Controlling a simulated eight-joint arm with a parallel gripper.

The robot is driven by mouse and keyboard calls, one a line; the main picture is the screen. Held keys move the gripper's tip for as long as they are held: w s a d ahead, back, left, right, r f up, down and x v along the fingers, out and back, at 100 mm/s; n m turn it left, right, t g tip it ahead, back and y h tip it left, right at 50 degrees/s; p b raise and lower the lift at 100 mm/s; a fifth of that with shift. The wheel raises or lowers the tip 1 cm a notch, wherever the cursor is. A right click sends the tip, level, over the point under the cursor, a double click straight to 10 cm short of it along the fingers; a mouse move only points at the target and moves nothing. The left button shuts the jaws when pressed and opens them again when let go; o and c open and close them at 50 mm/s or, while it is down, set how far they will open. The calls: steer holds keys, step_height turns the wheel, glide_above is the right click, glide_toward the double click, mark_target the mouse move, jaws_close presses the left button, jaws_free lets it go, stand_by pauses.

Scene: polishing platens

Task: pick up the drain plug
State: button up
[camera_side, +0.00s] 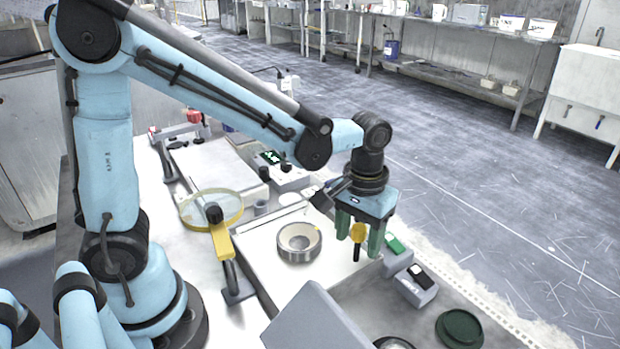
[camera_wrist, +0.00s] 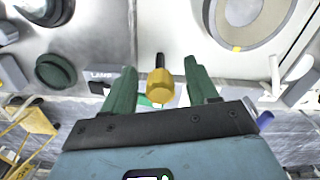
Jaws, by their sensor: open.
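A yellow knob on a thin black stem (camera_side: 357,233), which looks like the drain plug, stands near the right edge of the pale work surface. It also shows in the wrist view (camera_wrist: 160,86), with its yellow head toward the camera and the stem pointing away. My gripper (camera_side: 360,242) is open around it, with one green finger on each side. In the wrist view my gripper (camera_wrist: 162,88) shows gaps between the yellow head and both fingers. I cannot tell how the stem's lower end is seated.
A metal ring (camera_side: 299,242) sits on the pale platform left of my gripper. A yellow-rimmed magnifier (camera_side: 211,209) stands further left. Small grey boxes (camera_side: 415,284) lie close on the right. A dark green round cap (camera_side: 459,328) is at lower right.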

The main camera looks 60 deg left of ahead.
steer(key=shift+f, duration=0.15)
jaws_close()
stand_by(0.4)
